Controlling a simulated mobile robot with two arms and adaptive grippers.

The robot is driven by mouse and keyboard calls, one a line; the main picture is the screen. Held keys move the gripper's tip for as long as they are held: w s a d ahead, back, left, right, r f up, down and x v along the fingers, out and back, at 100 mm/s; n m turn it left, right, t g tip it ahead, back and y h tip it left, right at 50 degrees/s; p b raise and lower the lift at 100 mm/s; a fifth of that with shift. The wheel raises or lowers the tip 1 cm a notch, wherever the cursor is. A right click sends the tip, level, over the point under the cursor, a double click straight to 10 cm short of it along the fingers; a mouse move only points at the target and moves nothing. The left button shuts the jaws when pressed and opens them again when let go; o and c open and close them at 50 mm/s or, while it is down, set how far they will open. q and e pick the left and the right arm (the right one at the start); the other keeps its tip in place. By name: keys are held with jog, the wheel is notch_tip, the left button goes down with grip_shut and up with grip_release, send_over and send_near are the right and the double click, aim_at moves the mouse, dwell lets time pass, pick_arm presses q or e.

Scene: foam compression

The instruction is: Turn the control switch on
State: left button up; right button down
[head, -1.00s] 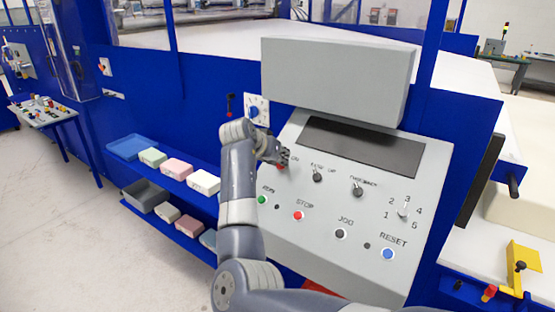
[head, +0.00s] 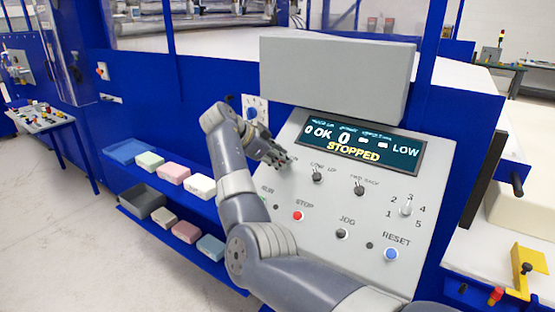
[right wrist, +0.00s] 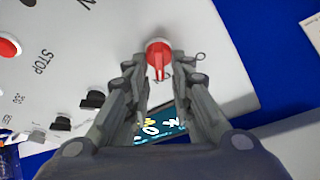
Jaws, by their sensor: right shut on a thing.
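The control switch is a red rotary knob (right wrist: 158,48) on the light grey sloped panel (head: 322,232), seen at the top middle of the right wrist view. My right gripper (right wrist: 159,67) has a finger on each side of the knob's raised bar and is shut on it. In the head view my right gripper (head: 286,163) is at the panel's upper left and hides the knob. The panel's display (head: 362,146) is lit and reads "STOPPED", "OK" and "LOW". My left gripper is not in view.
Other knobs (head: 318,176) sit right of my gripper. Below are a red STOP button (head: 298,215), a JOG button (head: 341,233) and a blue RESET button (head: 391,254). A grey box (head: 335,75) stands above the panel. A blue shelf (head: 168,226) with foam blocks is at left.

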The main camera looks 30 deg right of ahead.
jog(key=shift+s+f+m, duration=0.1)
jog(key=shift+f+m, duration=0.05)
jog(key=shift+m, duration=0.45)
jog(key=c, duration=1.7)
grip_release()
jog(key=shift+d+f, duration=0.1)
jog(key=shift+d, duration=0.15)
jog(key=shift+a, duration=0.15)
jog(key=v, duration=1.1)
jog(key=shift+w+a+r, duration=0.1)
jog(key=shift+w+r, duration=0.1)
jog(key=shift+r, duration=0.2)
